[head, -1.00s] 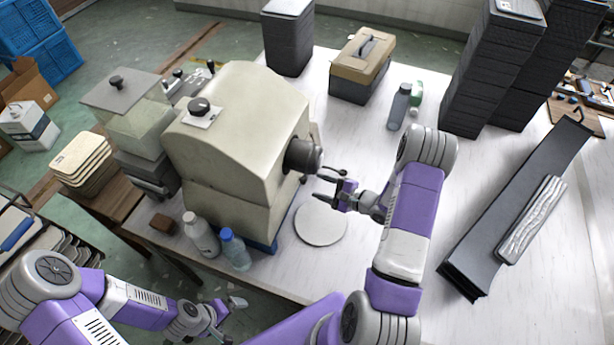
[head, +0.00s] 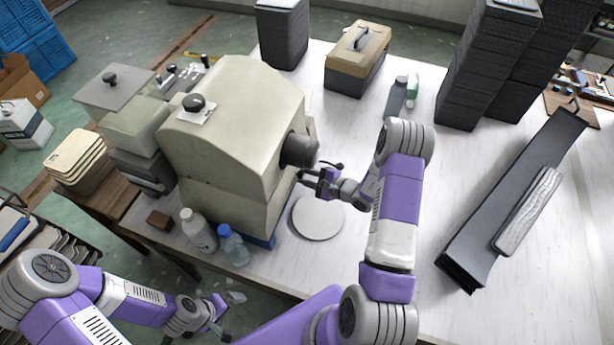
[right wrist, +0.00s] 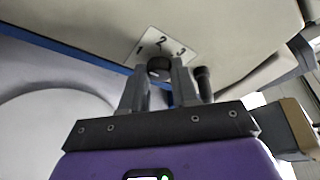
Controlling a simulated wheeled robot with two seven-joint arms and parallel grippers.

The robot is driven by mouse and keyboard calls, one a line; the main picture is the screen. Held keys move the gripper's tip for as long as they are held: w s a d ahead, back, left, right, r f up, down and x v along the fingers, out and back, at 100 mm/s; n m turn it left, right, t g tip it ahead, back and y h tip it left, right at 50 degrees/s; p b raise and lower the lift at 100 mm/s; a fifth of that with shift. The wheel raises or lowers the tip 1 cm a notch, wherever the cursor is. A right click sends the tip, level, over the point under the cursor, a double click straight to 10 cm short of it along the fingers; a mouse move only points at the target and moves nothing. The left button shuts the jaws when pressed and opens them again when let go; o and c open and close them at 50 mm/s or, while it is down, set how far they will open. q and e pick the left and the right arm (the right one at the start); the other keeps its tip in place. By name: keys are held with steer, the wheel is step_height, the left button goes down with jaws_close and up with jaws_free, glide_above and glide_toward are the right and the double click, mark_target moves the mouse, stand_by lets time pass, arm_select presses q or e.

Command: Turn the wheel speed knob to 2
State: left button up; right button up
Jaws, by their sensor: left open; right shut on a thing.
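The wheel speed knob (right wrist: 159,67) is a small dark round knob on a white plate (right wrist: 138,58) marked 1, 2 and 3, in the right wrist view. Its pointer direction is too unclear to read. My right gripper, seen in the right wrist view (right wrist: 160,76), is shut on the knob, one finger on each side. In the head view my right gripper (head: 307,178) is at the right side of the beige machine (head: 235,125); the knob cannot be made out there. My left gripper (head: 222,327) is open and empty, low at the left, away from the machine.
A dark spindle (head: 299,150) sticks out of the machine just above my right gripper. A white disc (head: 318,219) lies on the table below it. Two bottles (head: 233,247) stand at the machine's front. A long dark tray panel (head: 480,225) lies at the right.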

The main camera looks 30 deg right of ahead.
steer(key=shift+m, duration=0.4)
jaws_close()
steer(key=m+g+y, duration=0.1)
steer(key=m, duration=0.1)
steer(key=m+g+y, duration=0.1)
steer(key=m, duration=0.2)
steer(key=m+g+y, duration=0.1)
steer(key=m, duration=0.1)
steer(key=shift+w+d+g+y, duration=0.2)
steer(key=shift+d+g+y, duration=0.05)
steer(key=shift+g+y, duration=0.05)
steer(key=shift+m, duration=0.4)
steer(key=o, duration=1)
jaws_free()
steer(key=shift+d, duration=0.1)
steer(key=v, duration=0.7)
steer(key=shift+s+d+r, duration=0.1)
steer(key=shift+s+d, duration=0.05)
